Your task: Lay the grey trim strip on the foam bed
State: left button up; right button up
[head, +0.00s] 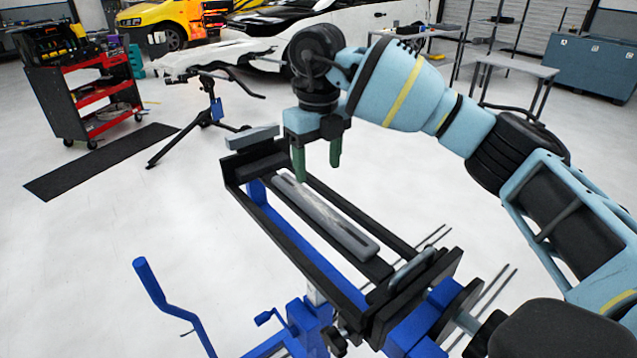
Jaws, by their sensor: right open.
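The grey trim strip (325,217) is a long, narrow bar. It lies lengthwise along the middle of the black frame of a blue stand. Beneath it is a dark bed, probably the foam bed (376,268), mostly covered by the strip; I cannot tell whether the whole strip touches it. My right gripper (318,168) has two green fingers pointing down, spread apart with nothing between them. It hangs over the far end of the strip, and one fingertip overlaps that end in the picture. My left gripper is not in view.
Grey pads (252,136) stand at the frame's ends, with thin rods at the near right. A blue handle (165,297) rises at front left. A red tool cart (86,92), a tripod stand (207,108) and a table (515,70) stand farther back. The left floor is mostly clear.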

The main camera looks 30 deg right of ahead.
jog(key=shift+r, duration=1.5)
jog(key=shift+f, duration=0.1)
